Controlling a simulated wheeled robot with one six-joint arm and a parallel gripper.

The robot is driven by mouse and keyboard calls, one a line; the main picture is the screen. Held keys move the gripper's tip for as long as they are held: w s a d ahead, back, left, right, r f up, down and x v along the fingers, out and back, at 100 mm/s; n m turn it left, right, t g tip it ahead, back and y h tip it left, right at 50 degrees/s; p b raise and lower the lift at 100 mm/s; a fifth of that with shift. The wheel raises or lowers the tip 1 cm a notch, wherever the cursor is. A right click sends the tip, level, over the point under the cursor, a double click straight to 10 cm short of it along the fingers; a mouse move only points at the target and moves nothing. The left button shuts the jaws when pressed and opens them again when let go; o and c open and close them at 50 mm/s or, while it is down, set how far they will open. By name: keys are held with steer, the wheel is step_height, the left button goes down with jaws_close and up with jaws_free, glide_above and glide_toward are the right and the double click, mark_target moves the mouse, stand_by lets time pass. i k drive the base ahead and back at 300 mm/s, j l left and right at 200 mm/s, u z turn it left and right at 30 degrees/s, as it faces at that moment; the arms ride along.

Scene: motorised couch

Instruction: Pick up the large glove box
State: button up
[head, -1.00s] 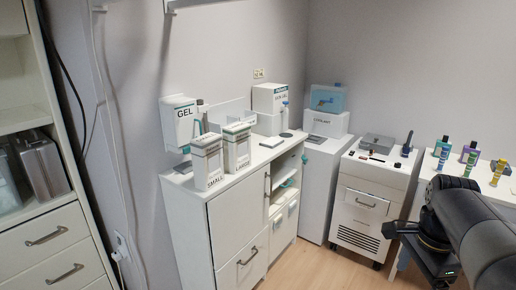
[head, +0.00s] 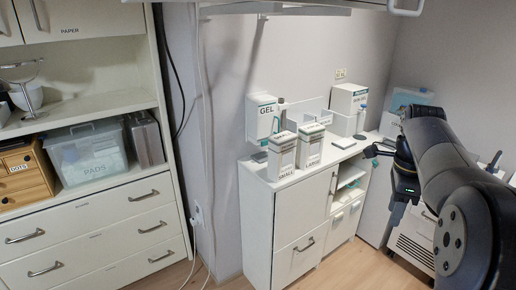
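The large glove box (head: 310,147) is a white upright carton with a green-edged top and the word LARGE on its side. It stands on the white cabinet top (head: 343,152). The similar small glove box (head: 282,157), marked SMALL, stands close to its left and slightly nearer. My gripper (head: 374,150) is to the right of the large box, apart from it, in front of the cabinet's right end. I see no object in it. Its fingers are small and dark, so their opening cannot be made out.
A GEL dispenser (head: 262,118) is on the wall behind the boxes. A white box (head: 347,104) stands at the cabinet's back right. A shelf unit with a clear PADS bin (head: 88,153) is at left. A white overhead fixture (head: 300,8) crosses the top.

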mark_target(310, 134)
steer(key=i+l+u, duration=0.25)
steer(key=u, duration=0.15)
steer(key=i+l+u, duration=0.3)
steer(key=u, duration=0.15)
steer(key=i+l+u, duration=0.15)
steer(key=l+u, duration=0.25)
steer(key=i+l+u, duration=0.1)
steer(key=l+u, duration=0.35)
steer(key=i+l, duration=0.1)
steer(key=l, duration=0.55)
steer(key=i+l, duration=0.1)
steer(key=l, duration=0.55)
steer(key=i+l+u, duration=0.1)
steer(key=l, duration=0.55)
